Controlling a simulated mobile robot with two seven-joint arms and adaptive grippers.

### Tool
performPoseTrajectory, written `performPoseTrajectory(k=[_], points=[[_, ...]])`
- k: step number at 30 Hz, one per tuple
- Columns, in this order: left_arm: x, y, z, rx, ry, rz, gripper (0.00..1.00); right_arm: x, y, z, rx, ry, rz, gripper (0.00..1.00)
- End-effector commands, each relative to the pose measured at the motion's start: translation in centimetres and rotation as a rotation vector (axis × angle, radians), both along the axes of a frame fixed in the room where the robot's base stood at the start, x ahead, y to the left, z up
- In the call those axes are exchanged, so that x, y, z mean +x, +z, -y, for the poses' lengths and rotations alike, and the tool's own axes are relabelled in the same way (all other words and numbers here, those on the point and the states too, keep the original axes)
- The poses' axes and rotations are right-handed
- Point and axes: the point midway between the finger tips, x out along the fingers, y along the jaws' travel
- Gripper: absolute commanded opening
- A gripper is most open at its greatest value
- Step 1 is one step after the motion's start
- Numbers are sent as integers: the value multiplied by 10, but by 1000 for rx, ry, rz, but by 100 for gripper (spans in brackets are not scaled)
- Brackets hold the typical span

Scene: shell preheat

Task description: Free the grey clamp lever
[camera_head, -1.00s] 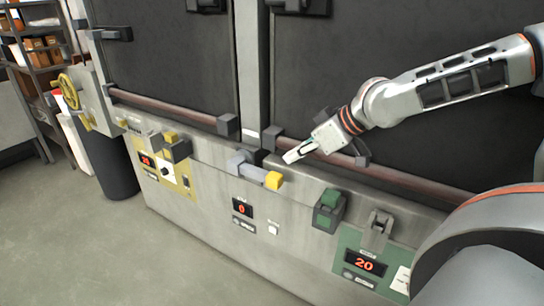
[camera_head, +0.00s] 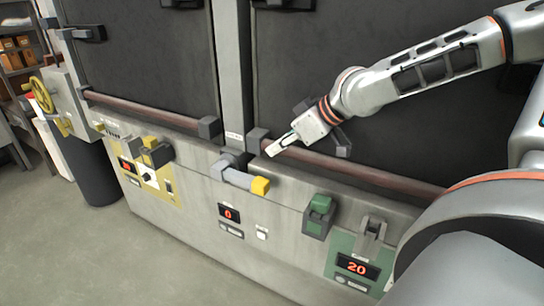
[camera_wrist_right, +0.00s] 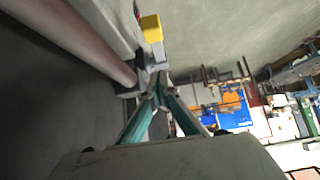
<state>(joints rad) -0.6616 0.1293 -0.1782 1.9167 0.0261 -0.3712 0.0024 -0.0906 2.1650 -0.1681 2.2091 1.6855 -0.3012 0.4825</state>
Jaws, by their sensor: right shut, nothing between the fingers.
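A grey lever (camera_head: 236,178) with a yellow end block (camera_head: 260,186) lies along the ledge below the oven doors, near the centre post. The yellow block (camera_wrist_right: 152,27) also shows in the right wrist view, beyond my fingertips. My right gripper (camera_head: 269,152) is shut and empty. In the head view its tips appear just above the yellow end, apart from it. In the right wrist view the fingers of my right gripper (camera_wrist_right: 160,82) come together in front of the lever's grey mount, partly hiding it. My left gripper is not in view.
A reddish rail (camera_head: 360,174) runs along the right door, close to my right gripper. A green block (camera_head: 319,215) and another grey bracket (camera_head: 371,236) sit to the right. A dark-and-yellow latch (camera_head: 153,152) is at left. The floor in front is clear.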

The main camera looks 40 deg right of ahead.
Motion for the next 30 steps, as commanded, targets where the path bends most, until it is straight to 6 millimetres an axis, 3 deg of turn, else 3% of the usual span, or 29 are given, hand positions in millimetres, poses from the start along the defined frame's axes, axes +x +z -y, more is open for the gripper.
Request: performPoseTrajectory(k=[10,16,24,30], points=[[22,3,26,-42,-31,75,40,33,-43,-13,-3,1,-4,0],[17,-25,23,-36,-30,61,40,57,-71,-24,-2,2,-6,0],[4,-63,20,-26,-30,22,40,56,-96,-24,2,1,-3,0],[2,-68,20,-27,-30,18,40,56,-102,-24,1,1,-1,0]])
